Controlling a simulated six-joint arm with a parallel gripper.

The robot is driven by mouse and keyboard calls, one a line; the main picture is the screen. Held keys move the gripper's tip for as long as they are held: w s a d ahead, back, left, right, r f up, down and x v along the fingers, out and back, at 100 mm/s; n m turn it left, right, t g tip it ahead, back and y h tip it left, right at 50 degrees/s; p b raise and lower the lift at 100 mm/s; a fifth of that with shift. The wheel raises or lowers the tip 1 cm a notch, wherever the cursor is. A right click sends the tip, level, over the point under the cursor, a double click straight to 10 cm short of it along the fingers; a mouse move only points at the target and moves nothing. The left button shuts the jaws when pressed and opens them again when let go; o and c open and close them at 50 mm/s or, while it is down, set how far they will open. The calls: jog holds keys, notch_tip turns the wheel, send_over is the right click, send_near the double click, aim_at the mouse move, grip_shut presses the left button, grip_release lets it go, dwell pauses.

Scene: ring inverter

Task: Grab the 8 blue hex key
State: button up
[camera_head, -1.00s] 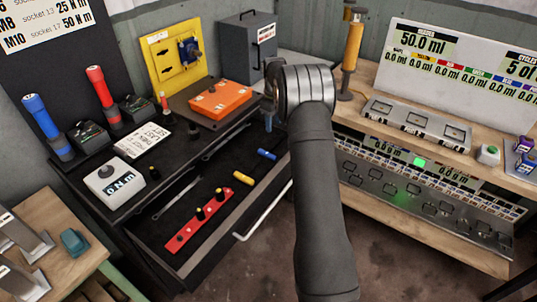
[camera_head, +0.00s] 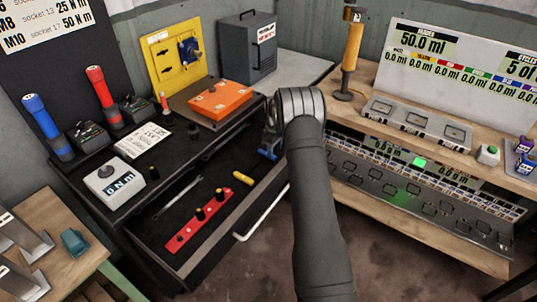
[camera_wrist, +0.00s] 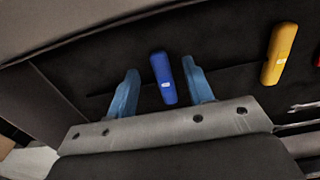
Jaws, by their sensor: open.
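The blue hex key (camera_wrist: 163,78) lies in the black open drawer (camera_head: 212,183). In the wrist view it shows between the two blue fingers of my gripper (camera_wrist: 163,88), with a gap on each side. My gripper (camera_head: 268,150) is open and is over the right end of the drawer in the head view. There the hex key is hidden or merges with the blue fingers, and I cannot tell them apart. How high the fingers are above the hex key is not clear.
A yellow-handled hex key (camera_head: 243,178) lies to the left of my gripper. A red rail (camera_head: 199,221) with black knobs and a wrench (camera_head: 178,198) lie farther left in the drawer. The drawer's silver handle (camera_head: 262,214) runs along its front.

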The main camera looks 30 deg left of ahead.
aim_at(275, 157)
notch_tip(275, 157, down, 3)
jog(key=shift+w, duration=0.1)
grip_shut()
jog(key=shift+r, duration=0.1)
